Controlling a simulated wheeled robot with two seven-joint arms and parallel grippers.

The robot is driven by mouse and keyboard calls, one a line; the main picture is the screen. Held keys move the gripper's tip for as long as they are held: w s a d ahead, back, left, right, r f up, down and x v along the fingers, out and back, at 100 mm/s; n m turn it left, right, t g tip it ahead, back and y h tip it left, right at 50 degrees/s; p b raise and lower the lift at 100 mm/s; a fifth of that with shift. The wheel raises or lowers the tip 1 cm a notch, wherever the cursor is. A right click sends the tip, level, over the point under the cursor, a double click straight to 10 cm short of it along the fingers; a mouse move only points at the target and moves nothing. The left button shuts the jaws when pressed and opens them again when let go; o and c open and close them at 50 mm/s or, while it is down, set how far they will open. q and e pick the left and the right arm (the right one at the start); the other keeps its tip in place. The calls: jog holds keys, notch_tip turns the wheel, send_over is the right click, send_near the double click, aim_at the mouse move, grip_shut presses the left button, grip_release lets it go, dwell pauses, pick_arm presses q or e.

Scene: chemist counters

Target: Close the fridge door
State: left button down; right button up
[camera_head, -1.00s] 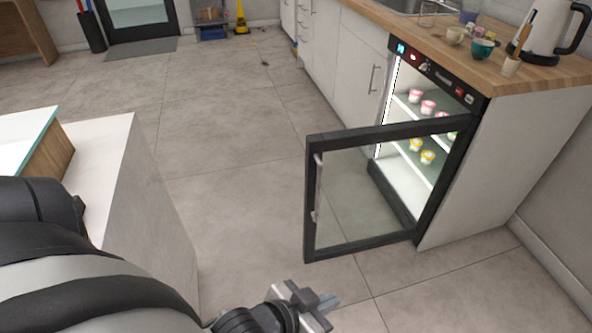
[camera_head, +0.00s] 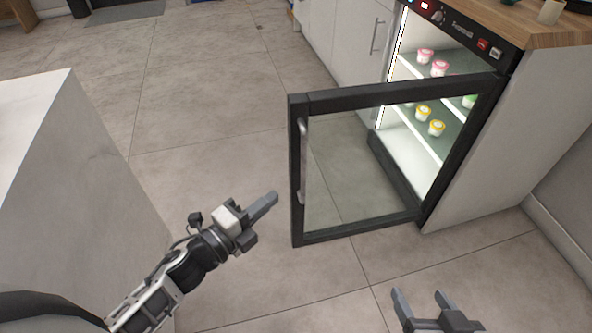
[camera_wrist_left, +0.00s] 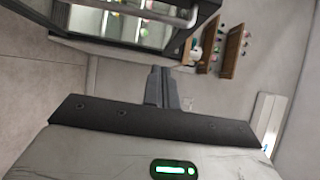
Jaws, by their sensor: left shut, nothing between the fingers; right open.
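The fridge door (camera_head: 298,170) is a dark-framed glass door standing wide open, swung out from the lit fridge (camera_head: 420,150) under the wooden counter. Its silver handle (camera_head: 302,160) is on the free edge at the left. My left gripper (camera_head: 272,198) is shut and empty, just left of the door's free edge, with a small gap showing in the head view. In the left wrist view its fingers (camera_wrist_left: 161,88) are together, with part of the door and handle (camera_wrist_left: 140,10) beyond. My right gripper (camera_head: 422,298) is open and empty at the bottom, in front of the door's hinge side.
Several small cups (camera_head: 437,127) stand on the fridge shelves. A white counter block (camera_head: 70,170) stands at the left. White cabinets (camera_head: 340,40) adjoin the fridge. The tiled floor (camera_head: 200,100) between is clear.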

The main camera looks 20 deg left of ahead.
pick_arm(q)
jog(key=w+a+x, duration=0.1)
jog(key=a+x, duration=0.1)
jog(key=x, duration=1)
jog(key=shift+a, duration=0.3)
jog(key=shift+r, duration=0.1)
